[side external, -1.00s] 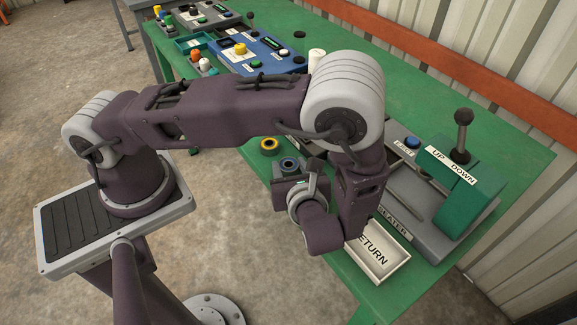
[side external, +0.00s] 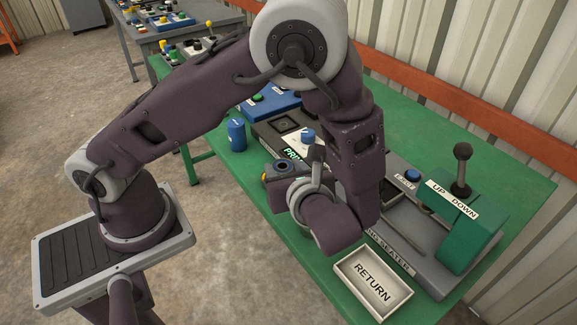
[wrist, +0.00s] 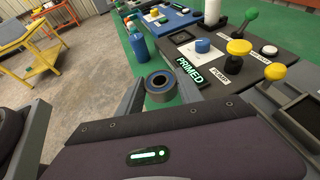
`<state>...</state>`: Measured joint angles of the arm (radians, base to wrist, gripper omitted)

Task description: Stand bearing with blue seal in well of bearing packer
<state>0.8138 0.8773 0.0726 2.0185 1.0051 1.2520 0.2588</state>
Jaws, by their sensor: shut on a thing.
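My gripper (wrist: 158,100) is shut on the bearing with blue seal (wrist: 158,84), a grey ring with a blue band around a dark bore. It is held with its bore facing up, and it also shows in the side view (side external: 283,168). The dark box with the PRIMED label (wrist: 202,68), which I take as the bearing packer, stands beyond and right of the bearing in the wrist view. It carries a blue round part (wrist: 203,46) and a dark round spot (wrist: 182,37); I cannot tell which is the well. The bearing is apart from the box.
A blue bottle (side external: 236,135) stands left of the packer. A bit of yellow (side external: 265,178) shows beside my gripper. The RETURN tray (side external: 343,281) and the green lever unit (side external: 470,225) are on the right. Yellow knobs (wrist: 238,47) stand close by.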

